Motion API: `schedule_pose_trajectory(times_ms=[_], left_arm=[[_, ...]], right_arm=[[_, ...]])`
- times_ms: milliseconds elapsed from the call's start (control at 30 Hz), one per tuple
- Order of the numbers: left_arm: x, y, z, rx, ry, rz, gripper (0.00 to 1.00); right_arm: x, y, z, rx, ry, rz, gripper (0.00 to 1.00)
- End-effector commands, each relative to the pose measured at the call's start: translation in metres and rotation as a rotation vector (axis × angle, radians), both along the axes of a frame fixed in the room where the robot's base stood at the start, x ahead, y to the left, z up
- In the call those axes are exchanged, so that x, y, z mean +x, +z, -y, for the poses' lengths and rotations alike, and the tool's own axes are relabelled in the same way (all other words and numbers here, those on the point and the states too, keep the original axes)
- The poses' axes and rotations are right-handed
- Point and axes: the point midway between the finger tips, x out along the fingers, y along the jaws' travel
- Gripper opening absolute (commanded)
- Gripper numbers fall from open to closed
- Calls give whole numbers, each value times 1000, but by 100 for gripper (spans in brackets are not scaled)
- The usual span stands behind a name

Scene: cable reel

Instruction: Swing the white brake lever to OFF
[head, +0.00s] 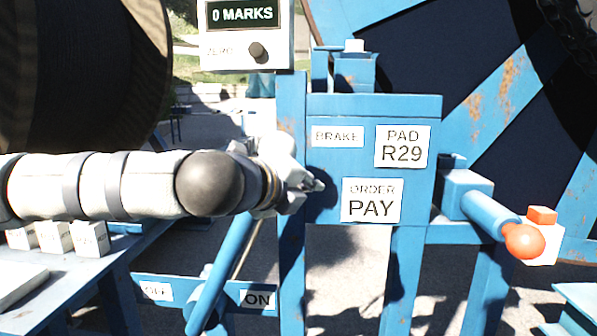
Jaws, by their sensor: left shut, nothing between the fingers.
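A blue lever bar (222,272) rises from a pivot on a low blue rail and leans right, between an OFF plate (155,291) and an ON plate (258,299). Its upper end is hidden behind my left arm, so I cannot see a white part on it. My left gripper (312,186) is shut and empty, above and right of the visible bar, in front of the blue panel's left edge. I cannot tell whether it touches anything. My right gripper is not in view.
The blue panel (425,112) carries BRAKE, PAD R29 and ORDER PAY signs. A counter box (226,54) reads 0 MARKS. A blue handle with an orange knob (523,240) juts out at right. A dark reel (75,70) fills the upper left. White blocks (88,238) stand on a blue table.

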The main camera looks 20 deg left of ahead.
Motion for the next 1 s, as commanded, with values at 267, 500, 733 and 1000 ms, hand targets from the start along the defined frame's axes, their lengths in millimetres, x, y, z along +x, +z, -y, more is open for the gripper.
schedule_pose_trajectory(times_ms=[267,500,733,1000], left_arm=[[35,6,-9,1,2,9,0],[34,15,-27,1,0,5,0],[34,12,-28,2,-1,1,0],[34,19,-35,-19,0,9,0]], right_arm=[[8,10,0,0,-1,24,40],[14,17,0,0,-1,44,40],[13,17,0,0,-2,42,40],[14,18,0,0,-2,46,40]])
